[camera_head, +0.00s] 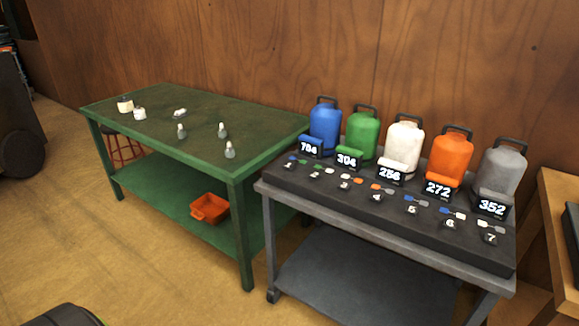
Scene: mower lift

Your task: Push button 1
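A dark cart (385,222) stands at the right with a sloped panel along its front. Button 1 (289,168) is the leftmost of a row of numbered buttons on the panel, with a small blue and green marking beside it. Several more numbered buttons run to the right, up to button 7 (490,238). Behind them stand blue (324,124), green (363,131), white (404,140), orange (451,151) and grey (503,168) canisters, each with a number display in front. Neither of my grippers is in view.
A green table (245,168) stands left of the cart, with small white and grey items on top and an orange bin (209,208) on its lower shelf. A wooden wall rises behind. A wooden table edge (560,235) is at the far right.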

